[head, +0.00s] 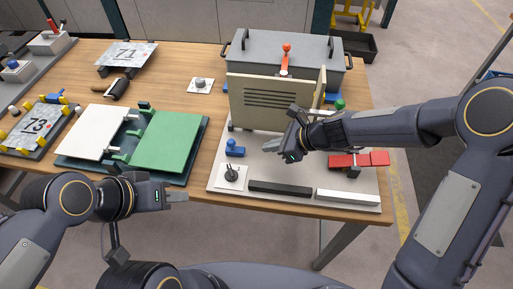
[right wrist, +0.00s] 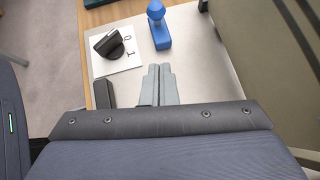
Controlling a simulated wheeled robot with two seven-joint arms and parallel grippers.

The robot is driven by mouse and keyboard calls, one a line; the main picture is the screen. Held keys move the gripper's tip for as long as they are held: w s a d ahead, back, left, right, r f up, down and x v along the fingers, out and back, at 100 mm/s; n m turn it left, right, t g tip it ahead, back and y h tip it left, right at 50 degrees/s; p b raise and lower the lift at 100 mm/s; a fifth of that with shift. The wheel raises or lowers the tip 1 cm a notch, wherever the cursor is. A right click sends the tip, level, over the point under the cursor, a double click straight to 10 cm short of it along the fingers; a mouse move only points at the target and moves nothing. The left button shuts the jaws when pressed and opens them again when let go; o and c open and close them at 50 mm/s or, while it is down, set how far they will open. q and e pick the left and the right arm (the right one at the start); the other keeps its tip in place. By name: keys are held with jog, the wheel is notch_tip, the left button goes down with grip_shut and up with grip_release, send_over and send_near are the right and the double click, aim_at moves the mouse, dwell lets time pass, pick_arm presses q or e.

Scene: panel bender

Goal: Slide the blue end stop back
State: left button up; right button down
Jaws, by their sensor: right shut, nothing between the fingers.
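The blue end stop (head: 234,148) sits at the left side of the pale base plate (head: 215,180), in front of the beige panel of the bender. In the right wrist view the blue end stop (right wrist: 160,28) has a round knob and lies beyond my fingertips. My right gripper (head: 272,148) is shut and empty, a little to the right of the stop and apart from it. It also shows in the right wrist view (right wrist: 160,72). My left gripper (head: 180,198) is at the table's front edge, away from the stop; its fingers look close together, but their gap is unclear.
A black rotary switch (head: 231,174) on a white card stands just in front of the stop. A black bar (head: 280,188) and white bar (head: 347,196) lie along the front. The beige slotted panel (head: 268,103) rises behind my right gripper. Red blocks (head: 360,160) are right.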

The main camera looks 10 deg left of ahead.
jog(key=shift+v, duration=2.3)
jog(key=shift+d, duration=0.1)
jog(key=s+d+r+n+t+h, duration=0.1)
jog(key=s+d+r+n+h, duration=0.1)
jog(key=s+d+r+n, duration=0.45)
jog(key=s+d+r+n+t+h, duration=0.1)
jog(key=s+d+r+n, duration=0.3)
jog(key=s+d+n, duration=0.4)
jog(key=s+d+f+n+t+h, duration=0.1)
jog(key=s+d+f+n+h, duration=0.1)
jog(key=s, duration=0.6)
jog(key=shift+s+d+n+h, duration=0.25)
jog(key=shift+d+n+h, duration=0.25)
jog(key=shift+d+n, duration=0.7)
